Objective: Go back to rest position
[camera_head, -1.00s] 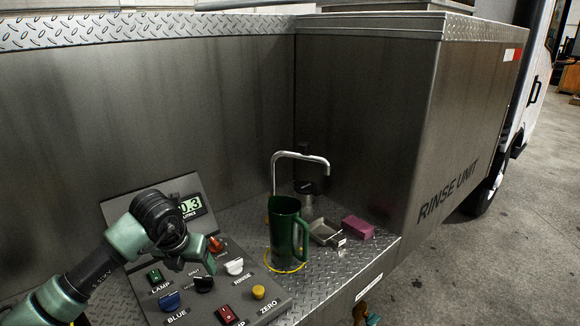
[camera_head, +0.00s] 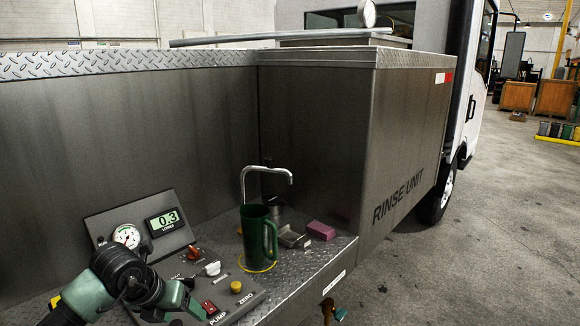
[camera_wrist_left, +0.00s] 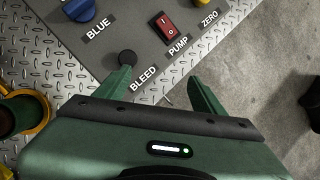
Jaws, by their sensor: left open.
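My left gripper (camera_head: 178,302) is low over the front of the sloped control panel (camera_head: 245,305) in the head view, and my arm covers part of the panel. In the left wrist view the gripper (camera_wrist_left: 162,90) has its two green fingers apart, with nothing between them. They are over the panel's edge by the BLEED button (camera_wrist_left: 127,58). The red PUMP switch (camera_wrist_left: 166,30) and blue knob (camera_wrist_left: 77,10) are just beyond. My right gripper shows in neither view.
A green mug (camera_head: 256,240) stands inside a yellow ring beside a bent metal spout (camera_head: 265,170). A pink block (camera_head: 321,230) and a small grey tray (camera_head: 292,238) are to its right. A display (camera_head: 166,222) reads 0.3. Open floor (camera_head: 480,240) lies right.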

